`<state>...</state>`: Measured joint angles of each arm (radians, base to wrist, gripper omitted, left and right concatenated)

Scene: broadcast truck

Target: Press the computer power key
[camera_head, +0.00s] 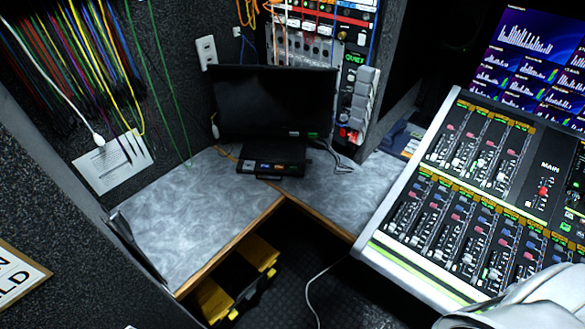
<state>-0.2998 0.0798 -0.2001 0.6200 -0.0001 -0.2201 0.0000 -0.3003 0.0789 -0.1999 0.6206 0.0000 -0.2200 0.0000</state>
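A black monitor with a dark screen (273,100) stands in the corner of the grey worktop. A small black unit (262,168) with small coloured marks on its front sits at its foot. I cannot tell whether this unit is the computer, and no power key can be made out at this size. Neither of my grippers can be made out in this view. A pale rounded shape fills the bottom right corner, and it shows no fingers.
The grey worktop (185,215) is clear left of the monitor. A mixing console (470,205) stands at the right, below lit screens (530,60). Cables (85,60) hang on the left wall. Yellow-and-black items (238,285) lie below the worktop. A rack (320,50) stands behind.

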